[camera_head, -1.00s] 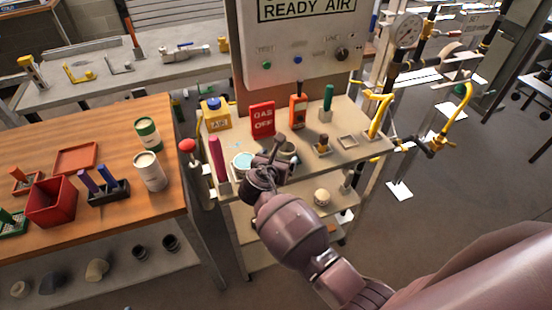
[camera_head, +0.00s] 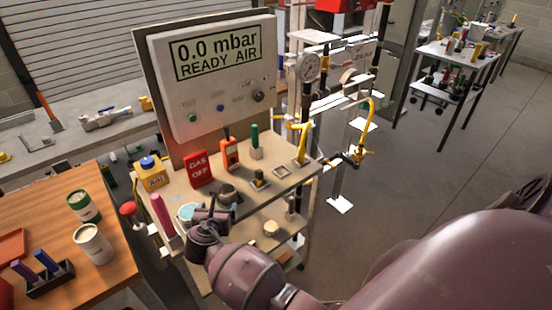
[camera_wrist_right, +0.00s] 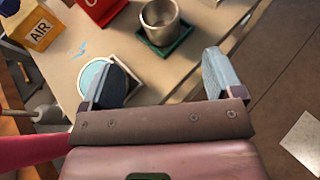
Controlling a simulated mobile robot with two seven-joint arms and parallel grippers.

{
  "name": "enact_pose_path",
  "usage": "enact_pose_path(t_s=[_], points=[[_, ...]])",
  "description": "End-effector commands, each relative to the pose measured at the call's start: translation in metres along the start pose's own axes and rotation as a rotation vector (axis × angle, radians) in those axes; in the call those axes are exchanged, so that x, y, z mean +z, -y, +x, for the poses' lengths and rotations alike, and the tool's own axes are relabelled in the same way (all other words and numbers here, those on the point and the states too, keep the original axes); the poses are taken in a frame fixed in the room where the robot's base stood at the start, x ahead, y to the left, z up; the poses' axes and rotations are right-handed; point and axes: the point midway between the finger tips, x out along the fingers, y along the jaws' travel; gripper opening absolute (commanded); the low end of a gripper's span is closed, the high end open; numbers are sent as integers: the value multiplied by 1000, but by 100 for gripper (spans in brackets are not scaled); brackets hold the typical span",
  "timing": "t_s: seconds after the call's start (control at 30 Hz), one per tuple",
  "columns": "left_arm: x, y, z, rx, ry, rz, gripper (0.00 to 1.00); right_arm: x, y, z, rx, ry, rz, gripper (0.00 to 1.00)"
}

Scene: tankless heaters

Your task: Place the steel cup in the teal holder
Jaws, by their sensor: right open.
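The steel cup (camera_wrist_right: 160,18) stands upright on a dark green-teal square holder (camera_wrist_right: 178,47) at the top of the right wrist view. I cannot tell how deep it sits in it. The cup also shows in the head view (camera_head: 228,194), just beyond my right gripper. My right gripper (camera_head: 213,216) is open and empty at the bench's near edge. In the right wrist view its two fingers (camera_wrist_right: 165,78) are spread, apart from the cup. A light-teal round pad (camera_wrist_right: 94,76) in a pale square frame lies left of the cup, partly hidden by the left finger.
A red GAS OFF block (camera_head: 198,169), a yellow AIR box (camera_head: 151,174) and an orange device (camera_head: 231,153) stand behind the cup. A pink upright bar (camera_head: 162,214) is at left. A wooden table (camera_head: 122,247) stands left across a gap. Yellow pipes (camera_head: 303,145) rise at the right.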

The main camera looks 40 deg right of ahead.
Motion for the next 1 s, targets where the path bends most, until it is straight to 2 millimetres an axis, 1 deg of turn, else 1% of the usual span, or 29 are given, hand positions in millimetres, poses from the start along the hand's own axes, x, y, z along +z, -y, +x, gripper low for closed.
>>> enact_pose_path(t_s=[0.07,0.17,0.27,0.3,0.37,0.4,0.53,0.63,0.73,0.8,0.9,1.0], points=[[-1,0,0,0,-2,-1,43,-9,8,0,8,-23,52,86],[-1,-1,0,0,-3,-1,43,-31,27,-1,33,-85,208,86],[-2,-1,0,0,-4,-1,43,-60,53,-6,59,-178,460,86],[-2,-1,0,0,-4,-1,43,-72,65,-10,65,-218,572,86],[-2,-1,0,0,-4,-1,43,-87,81,-17,69,-279,746,86],[-2,-1,0,0,-4,-1,43,-96,92,-22,68,-317,862,86],[-2,-1,0,1,-4,-1,43,-120,127,-42,46,-438,1244,86],[-2,-1,0,0,-5,-1,43,-132,154,-60,11,-524,1541,86],[-2,-1,0,0,-5,-1,43,-139,179,-81,-37,-606,1840,86],[-2,-1,0,0,-5,-1,43,-141,196,-95,-75,-655,2038,86],[-2,-1,0,0,-5,-1,43,-140,216,-113,-130,-714,2282,86],[-2,0,0,0,-4,-1,43,-137,230,-125,-171,-755,2460,86]])
